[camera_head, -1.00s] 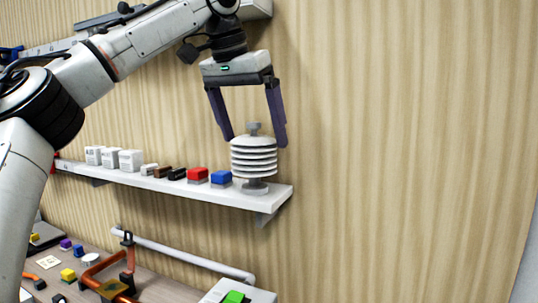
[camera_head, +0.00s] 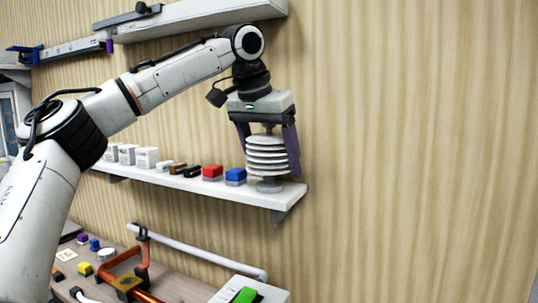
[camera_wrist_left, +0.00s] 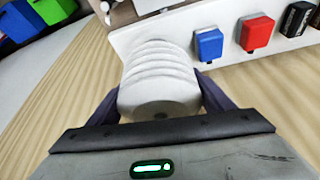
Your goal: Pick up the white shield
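The white shield (camera_head: 266,155) is a stack of ribbed white discs, standing upright on a grey round foot at the right end of the wall shelf. My left gripper (camera_head: 270,162) points down over it, with one dark finger on each side of the discs. The fingers look wide apart, and no firm grip shows. In the left wrist view the shield (camera_wrist_left: 158,80) lies between the two fingers, its flat top facing the palm. The fingertips are partly hidden by the discs. My right gripper is not in view.
The white shelf (camera_head: 215,187) also holds a blue block (camera_head: 235,176), a red block (camera_head: 212,172), dark small parts and white boxes (camera_head: 147,157) left of the shield. An upper shelf (camera_head: 200,18) is above my arm. A workbench with pipes (camera_head: 200,250) is below. Right of the shelf is bare wall.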

